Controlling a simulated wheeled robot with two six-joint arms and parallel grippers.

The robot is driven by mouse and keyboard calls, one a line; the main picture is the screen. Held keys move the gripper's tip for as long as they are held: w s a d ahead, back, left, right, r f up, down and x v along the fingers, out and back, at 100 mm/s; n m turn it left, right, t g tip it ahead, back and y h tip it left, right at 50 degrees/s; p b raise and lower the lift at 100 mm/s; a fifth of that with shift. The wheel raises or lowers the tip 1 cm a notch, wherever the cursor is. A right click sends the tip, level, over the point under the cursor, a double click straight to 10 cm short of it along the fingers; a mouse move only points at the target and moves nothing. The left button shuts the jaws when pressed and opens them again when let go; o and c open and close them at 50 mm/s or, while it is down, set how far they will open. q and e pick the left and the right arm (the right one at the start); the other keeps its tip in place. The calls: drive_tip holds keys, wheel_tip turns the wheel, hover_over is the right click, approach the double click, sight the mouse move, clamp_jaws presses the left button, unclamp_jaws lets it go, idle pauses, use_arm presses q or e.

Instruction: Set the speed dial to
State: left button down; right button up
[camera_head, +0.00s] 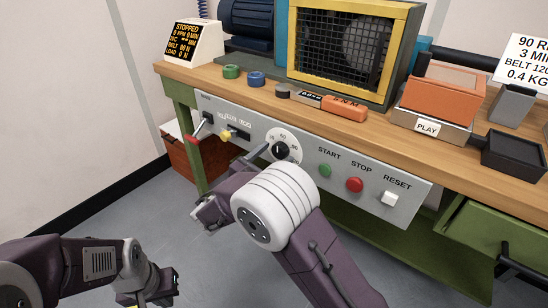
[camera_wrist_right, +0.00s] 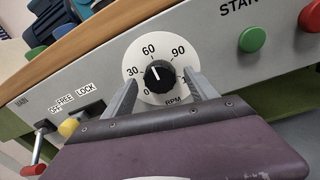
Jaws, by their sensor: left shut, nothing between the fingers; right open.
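The speed dial (camera_head: 284,137) is a white disc with a black knob (camera_head: 280,150) on the grey front panel. In the right wrist view the dial (camera_wrist_right: 148,40) reads 30, 60, 90 and RPM, and the white mark on the knob (camera_wrist_right: 159,77) points up and slightly left, roughly at 60. My right gripper (camera_wrist_right: 162,88) is open, with one finger on each side of the knob; I cannot tell whether they touch it. In the head view, my right arm partly hides this gripper. My left gripper (camera_head: 146,298) is shut and empty at the bottom left, away from the panel.
The panel carries a green start button (camera_head: 325,171), red stop button (camera_head: 354,185), white reset button (camera_head: 389,198) and, at left, a red-handled lever (camera_head: 191,139) and yellow knob (camera_head: 225,135). A display (camera_head: 186,42) reads STOPPED. A caged machine (camera_head: 350,50) stands on the wooden bench.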

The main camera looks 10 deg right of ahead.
drive_tip(key=c, duration=1.4)
drive_tip(key=shift+f+m, duration=0.1)
drive_tip(key=shift+m, duration=0.2)
drive_tip(key=m+b, duration=0.3)
drive_tip(key=m, duration=0.2)
drive_tip(key=shift+f, duration=0.15)
drive_tip(key=m+b, duration=0.3)
drive_tip(key=m, duration=0.1)
drive_tip(key=shift+m+h+b, duration=0.4)
drive_tip(key=shift+m+b, duration=0.55)
drive_tip(key=shift+m, duration=0.25)
drive_tip(key=o, duration=1.4)
